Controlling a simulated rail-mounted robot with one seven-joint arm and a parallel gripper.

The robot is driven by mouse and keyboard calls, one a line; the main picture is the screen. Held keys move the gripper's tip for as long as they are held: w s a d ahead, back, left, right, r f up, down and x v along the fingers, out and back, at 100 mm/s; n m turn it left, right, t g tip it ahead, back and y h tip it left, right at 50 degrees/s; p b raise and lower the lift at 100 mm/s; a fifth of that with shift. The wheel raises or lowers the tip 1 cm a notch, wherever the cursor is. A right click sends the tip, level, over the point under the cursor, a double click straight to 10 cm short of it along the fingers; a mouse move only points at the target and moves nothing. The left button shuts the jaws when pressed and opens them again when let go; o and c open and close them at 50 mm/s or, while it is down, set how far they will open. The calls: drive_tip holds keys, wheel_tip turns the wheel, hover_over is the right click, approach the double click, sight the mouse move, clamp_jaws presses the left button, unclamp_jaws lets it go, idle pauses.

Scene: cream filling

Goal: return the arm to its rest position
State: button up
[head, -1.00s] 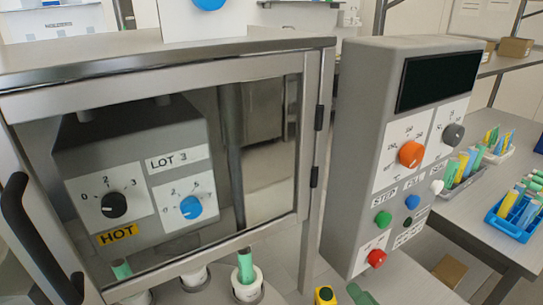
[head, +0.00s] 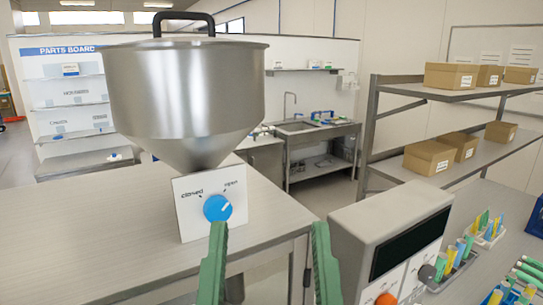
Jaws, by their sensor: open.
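My gripper (head: 269,226) shows at the bottom centre of the head view as two green fingers pointing up. The fingers stand well apart with nothing between them. Behind them is the steel hopper (head: 190,95) on the metal cabinet top. Its white plate carries a blue knob (head: 217,208), whose white mark points up and right, toward the right-hand label. The left finger appears just below the plate in the picture; I cannot tell the distance between them. The rest of my arm is out of view.
The grey control box (head: 385,235) with a dark screen stands right of my gripper. A bench on the right holds tube racks (head: 488,228). Shelves (head: 440,90) with cardboard boxes, a sink (head: 310,128) and a parts board (head: 68,90) are behind. The cabinet top (head: 90,220) is clear at left.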

wheel_tip(320, 180, up, 19)
drive_tip(key=p, duration=1.4)
drive_tip(key=shift+f+p, duration=0.2)
drive_tip(key=shift+p, duration=0.1)
drive_tip(key=shift+a, duration=0.1)
